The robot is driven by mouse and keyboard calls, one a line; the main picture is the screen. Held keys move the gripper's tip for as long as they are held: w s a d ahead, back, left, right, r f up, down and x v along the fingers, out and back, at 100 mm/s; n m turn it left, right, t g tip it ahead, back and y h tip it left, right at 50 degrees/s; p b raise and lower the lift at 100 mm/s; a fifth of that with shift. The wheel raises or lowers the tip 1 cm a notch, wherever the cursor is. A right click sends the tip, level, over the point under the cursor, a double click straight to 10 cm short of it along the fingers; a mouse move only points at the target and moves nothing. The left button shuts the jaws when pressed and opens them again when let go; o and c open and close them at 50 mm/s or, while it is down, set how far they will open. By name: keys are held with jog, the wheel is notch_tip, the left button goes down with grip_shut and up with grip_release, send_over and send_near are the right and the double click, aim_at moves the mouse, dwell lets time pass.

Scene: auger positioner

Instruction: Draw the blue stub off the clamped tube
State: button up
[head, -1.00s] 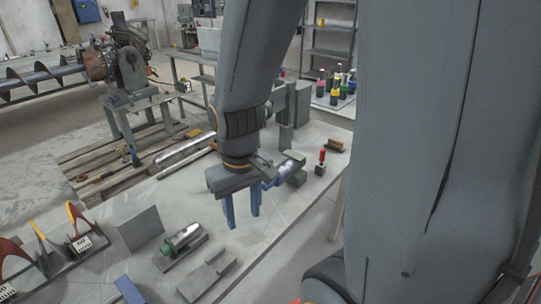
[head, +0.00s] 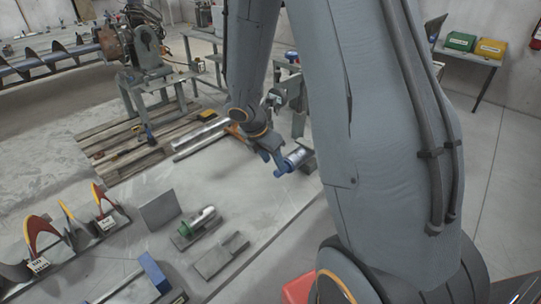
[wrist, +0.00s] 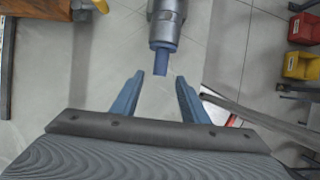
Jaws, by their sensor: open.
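The clamped tube (wrist: 168,16) is a grey metal cylinder pointing toward my gripper from the top of the wrist view. The blue stub (wrist: 163,55) sticks out of its near end and narrows to a smaller tip. My gripper (wrist: 159,77) is open, with its blue fingers spread on either side of the stub's axis. The stub's tip appears near the line between the fingertips, with gaps on both sides. In the head view, my gripper (head: 274,166) is beside the tube (head: 297,158) at the table's far right. The clamp is mostly hidden behind my arm there.
A green-collared metal cylinder (head: 202,219) lies on a grey block. Red and yellow bins (wrist: 301,66) are at the right in the wrist view. The table's middle is clear.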

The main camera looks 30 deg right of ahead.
aim_at(276, 172)
jog(key=shift+x, duration=2.55)
jog(key=shift+c, duration=0.5)
grip_shut()
jog(key=shift+r, duration=0.1)
jog(key=s+a, duration=0.3)
jog(key=a, duration=0.7)
jog(key=shift+s+a+b, duration=0.15)
jog(key=shift+s+b, duration=0.15)
jog(key=shift+s, duration=0.05)
dwell(1.0)
dwell(0.3)
